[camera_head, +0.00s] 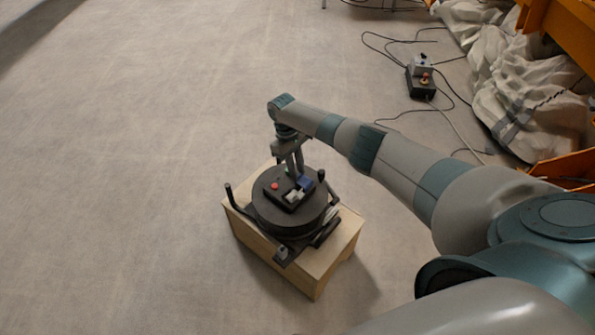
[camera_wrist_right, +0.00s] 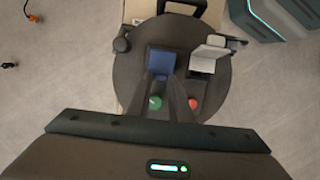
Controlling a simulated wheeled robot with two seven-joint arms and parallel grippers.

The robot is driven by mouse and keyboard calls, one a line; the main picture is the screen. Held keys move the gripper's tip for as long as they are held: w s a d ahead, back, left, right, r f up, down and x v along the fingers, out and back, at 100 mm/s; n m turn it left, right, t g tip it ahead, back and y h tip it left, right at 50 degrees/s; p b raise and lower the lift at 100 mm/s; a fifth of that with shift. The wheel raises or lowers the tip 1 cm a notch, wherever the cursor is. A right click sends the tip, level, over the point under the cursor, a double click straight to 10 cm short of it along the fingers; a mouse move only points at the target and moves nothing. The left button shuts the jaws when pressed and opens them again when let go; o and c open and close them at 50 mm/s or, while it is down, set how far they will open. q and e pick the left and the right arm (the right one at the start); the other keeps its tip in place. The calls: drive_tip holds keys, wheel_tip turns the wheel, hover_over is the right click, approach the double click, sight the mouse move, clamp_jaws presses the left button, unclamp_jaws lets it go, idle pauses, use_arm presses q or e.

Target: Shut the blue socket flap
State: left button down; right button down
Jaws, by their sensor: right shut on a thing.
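The blue socket flap (camera_head: 305,183) is on a dark panel on top of a black round turntable (camera_head: 262,215). In the right wrist view the blue flap (camera_wrist_right: 161,62) shows between the tips of my right gripper's fingers. My right gripper (camera_head: 297,175) reaches down from above and is shut on the blue flap. It also shows in the right wrist view (camera_wrist_right: 163,82). The flap's exact tilt and its hinge are hard to tell, as the fingers hide part of it. My left gripper is not in view.
A white-grey flap (camera_wrist_right: 208,54) stands beside the blue one. A green button (camera_wrist_right: 155,102) and a red button (camera_wrist_right: 193,103) sit near my fingers. Dark handles rise at the turntable's sides. A wooden stand (camera_head: 318,275) carries it. The floor on the left is clear.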

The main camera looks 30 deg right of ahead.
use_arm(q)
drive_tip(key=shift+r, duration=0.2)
use_arm(e)
drive_tip(key=shift+f, duration=0.1)
drive_tip(key=c, duration=1.6)
unclamp_jaws()
